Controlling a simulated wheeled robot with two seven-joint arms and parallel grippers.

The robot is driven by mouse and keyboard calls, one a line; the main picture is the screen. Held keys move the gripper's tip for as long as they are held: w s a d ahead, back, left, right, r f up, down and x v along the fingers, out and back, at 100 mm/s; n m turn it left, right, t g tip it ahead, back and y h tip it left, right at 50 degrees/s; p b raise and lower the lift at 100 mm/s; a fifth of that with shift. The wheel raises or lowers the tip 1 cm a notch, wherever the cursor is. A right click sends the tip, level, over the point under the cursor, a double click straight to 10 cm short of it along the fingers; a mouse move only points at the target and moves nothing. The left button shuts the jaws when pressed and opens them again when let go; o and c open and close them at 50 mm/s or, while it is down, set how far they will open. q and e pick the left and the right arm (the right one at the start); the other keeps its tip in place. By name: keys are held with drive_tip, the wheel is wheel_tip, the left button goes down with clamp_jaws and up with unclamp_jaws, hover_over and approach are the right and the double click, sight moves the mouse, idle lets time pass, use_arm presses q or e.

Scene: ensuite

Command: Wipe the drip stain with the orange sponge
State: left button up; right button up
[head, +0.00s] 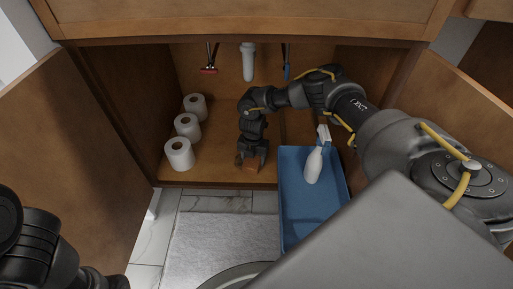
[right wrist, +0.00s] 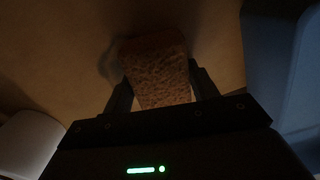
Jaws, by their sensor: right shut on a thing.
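My right gripper (head: 252,164) reaches into the open cabinet and points down near the front of its floor. It is shut on the orange sponge (head: 252,168), which shows only as a small orange-brown patch below the fingers. In the right wrist view the sponge (right wrist: 158,75) sits between the two fingers of the gripper (right wrist: 160,88), close over or on the cabinet floor (right wrist: 215,40). A dark curved mark (right wrist: 106,65) shows beside the sponge's left edge; I cannot tell whether it is stain or shadow. My left arm shows at the lower left, its fingers out of view.
A blue tray (head: 300,225) with a white bottle (head: 313,167) stands right of the gripper. Several white toilet rolls, one of them the front roll (head: 180,154), line the left. A white drain pipe (head: 248,62) hangs behind. Open doors flank the cabinet.

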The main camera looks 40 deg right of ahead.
sight(235, 160)
drive_tip(key=shift+w, duration=0.1)
drive_tip(key=shift+w+a+f+b, duration=0.1)
drive_tip(key=shift+w+a+b, duration=0.15)
drive_tip(key=shift+w+a, duration=0.25)
drive_tip(key=shift+w+a+f+b, duration=0.1)
drive_tip(key=shift+w+a+b, duration=0.15)
drive_tip(key=shift+a, duration=0.4)
drive_tip(key=shift+w+a+r, duration=0.1)
drive_tip(key=shift+w+a, duration=0.15)
drive_tip(key=shift+a, duration=0.05)
drive_tip(key=shift+a, duration=0.1)
drive_tip(key=shift+w+a+b, duration=0.65)
drive_tip(key=shift+w+a, duration=0.2)
drive_tip(key=shift+a, duration=0.2)
drive_tip(key=shift+w+a, duration=0.3)
drive_tip(key=shift+a, duration=0.05)
drive_tip(key=shift+w+d+f+b, duration=0.2)
drive_tip(key=shift+w+d+b, duration=0.35)
drive_tip(key=shift+b, duration=0.6)
drive_tip(key=shift+w+d+r+b, duration=0.2)
drive_tip(key=shift+w+d+b, duration=0.25)
drive_tip(key=shift+w+b, duration=0.25)
